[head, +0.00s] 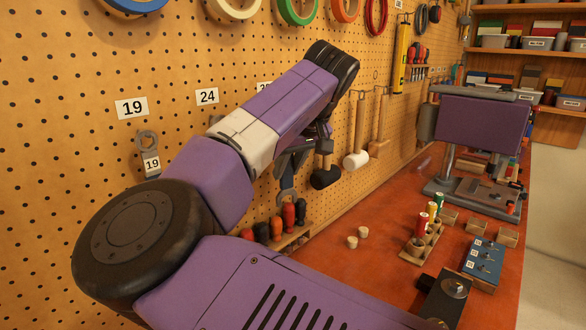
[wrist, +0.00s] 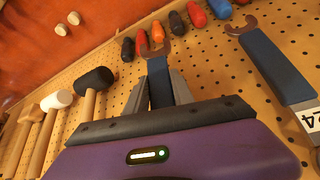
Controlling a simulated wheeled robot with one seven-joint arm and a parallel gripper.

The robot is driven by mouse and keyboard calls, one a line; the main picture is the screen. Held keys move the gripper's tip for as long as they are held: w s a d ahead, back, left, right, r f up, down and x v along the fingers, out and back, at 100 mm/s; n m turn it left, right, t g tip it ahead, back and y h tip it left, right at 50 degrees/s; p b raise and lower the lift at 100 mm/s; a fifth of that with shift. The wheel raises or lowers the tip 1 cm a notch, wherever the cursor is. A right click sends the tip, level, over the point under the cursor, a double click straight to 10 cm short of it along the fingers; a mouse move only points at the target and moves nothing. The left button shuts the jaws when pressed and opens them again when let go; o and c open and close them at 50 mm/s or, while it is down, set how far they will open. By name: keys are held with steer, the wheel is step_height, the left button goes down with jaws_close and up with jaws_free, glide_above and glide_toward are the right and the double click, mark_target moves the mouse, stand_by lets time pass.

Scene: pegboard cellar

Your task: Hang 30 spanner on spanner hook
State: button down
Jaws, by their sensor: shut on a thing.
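My gripper (wrist: 159,92) is shut on a spanner with a blue handle (wrist: 158,76) and a brown-grey open end, in the wrist view. No number shows on the held spanner. In the head view its open end (head: 287,194) points down below my gripper (head: 290,165), in front of the pegboard. A number plate (head: 264,87) right of the 24 plate is mostly hidden by my arm, and the hook there is not visible. A spanner tagged 24 (wrist: 278,68) hangs beside the held one in the wrist view.
A spanner tagged 19 (head: 149,156) hangs under its plate at left. A black mallet (wrist: 94,80) and a white mallet (head: 356,159) hang close by. Several screwdrivers (head: 276,229) stand in a rack below. The red bench (head: 340,268) carries blocks and a vise-like stand.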

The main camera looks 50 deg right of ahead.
steer(key=shift+w+f+p, duration=0.15)
steer(key=shift+w+p, duration=0.05)
steer(key=shift+w, duration=0.5)
steer(key=shift+w+f+p, duration=0.15)
steer(key=shift+w, duration=0.5)
steer(key=c, duration=1)
jaws_free()
steer(key=shift+f, duration=0.1)
steer(key=b+v, duration=0.1)
steer(key=v, duration=0.6)
steer(key=shift+s+a+r, duration=0.1)
steer(key=shift+s+r, duration=0.1)
steer(key=shift+r, duration=0.15)
steer(key=shift+r, duration=0.1)
